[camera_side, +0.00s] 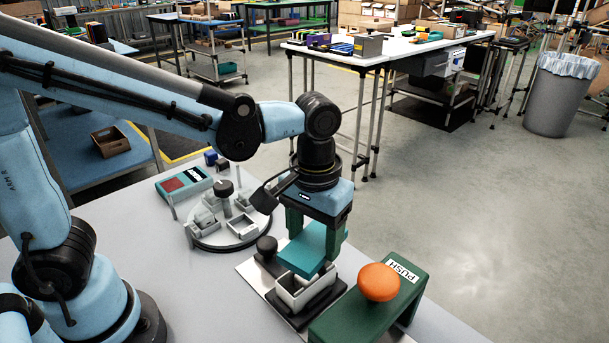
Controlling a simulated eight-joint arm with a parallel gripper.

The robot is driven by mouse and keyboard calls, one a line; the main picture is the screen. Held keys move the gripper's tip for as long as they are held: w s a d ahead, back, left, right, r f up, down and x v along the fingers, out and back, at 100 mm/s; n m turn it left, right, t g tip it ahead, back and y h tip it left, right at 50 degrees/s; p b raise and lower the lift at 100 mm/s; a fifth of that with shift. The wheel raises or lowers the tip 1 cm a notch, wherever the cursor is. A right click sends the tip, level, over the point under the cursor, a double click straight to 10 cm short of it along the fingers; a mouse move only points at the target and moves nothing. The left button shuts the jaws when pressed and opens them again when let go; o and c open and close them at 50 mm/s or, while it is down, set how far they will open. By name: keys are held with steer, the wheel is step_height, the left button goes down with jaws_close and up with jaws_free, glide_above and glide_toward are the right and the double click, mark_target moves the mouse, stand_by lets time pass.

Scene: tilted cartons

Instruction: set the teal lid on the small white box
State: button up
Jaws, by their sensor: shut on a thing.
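My gripper (318,228) points down and is shut on the teal lid (302,253). The lid is tilted and sits just above a small white box (302,292). The box is open at the top and rests in a dark fixture on a metal plate. Whether the lid touches the box rim cannot be told from this view. More small white boxes (241,226) stand on a round grey turntable to the left of my gripper.
A green block with an orange push button (379,282) stands close to the right of the box. A black knob (266,247) stands at the fixture's left. A teal device (184,182) lies behind the turntable (260,232).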

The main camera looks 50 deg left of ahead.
steer(key=shift+s+f+m, duration=0.2)
steer(key=shift+s+m, duration=0.5)
steer(key=shift+m, duration=0.4)
steer(key=shift+f, duration=2.55)
steer(key=shift+f, duration=0.2)
steer(key=o, duration=0.9)
steer(key=c, duration=0.4)
steer(key=shift+r, duration=4.05)
